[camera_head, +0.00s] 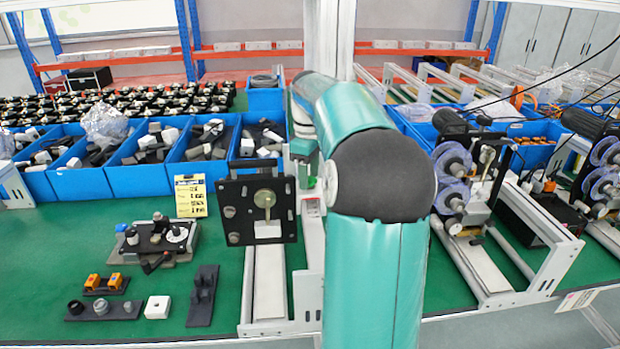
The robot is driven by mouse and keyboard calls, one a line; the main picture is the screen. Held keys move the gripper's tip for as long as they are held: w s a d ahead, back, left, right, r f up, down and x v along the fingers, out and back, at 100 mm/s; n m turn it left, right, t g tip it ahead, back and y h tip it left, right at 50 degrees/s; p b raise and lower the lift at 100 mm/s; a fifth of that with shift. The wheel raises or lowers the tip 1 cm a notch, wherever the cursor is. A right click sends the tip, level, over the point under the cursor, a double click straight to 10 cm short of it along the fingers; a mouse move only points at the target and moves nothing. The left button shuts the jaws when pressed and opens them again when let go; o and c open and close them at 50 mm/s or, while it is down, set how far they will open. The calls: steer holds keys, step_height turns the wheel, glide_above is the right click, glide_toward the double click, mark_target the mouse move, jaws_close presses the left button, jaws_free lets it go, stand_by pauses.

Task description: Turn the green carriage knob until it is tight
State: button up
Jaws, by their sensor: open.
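A small green part (304,149) shows just left of my teal arm, at the upper right of an upright black plate; it may be the green carriage knob, but its shape is too small to tell. The black plate (232,196) has a pale round piece in its middle and stands on a light metal rail (268,285). My arm crosses the centre of the view and covers what lies behind it, including part of the rail assembly. My gripper does not show, and contact with the knob cannot be seen.
Blue bins (140,172) of black and white parts line the table behind the plate. A small black fixture (158,240), a white block (158,307) and dark holders lie on the green mat (45,235) at left. A machine with blue reels (455,175) stands at right.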

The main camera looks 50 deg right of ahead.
steer(key=shift+c, duration=0.2)
steer(key=c, duration=0.9)
steer(key=m, duration=1)
steer(key=shift+m, duration=0.4)
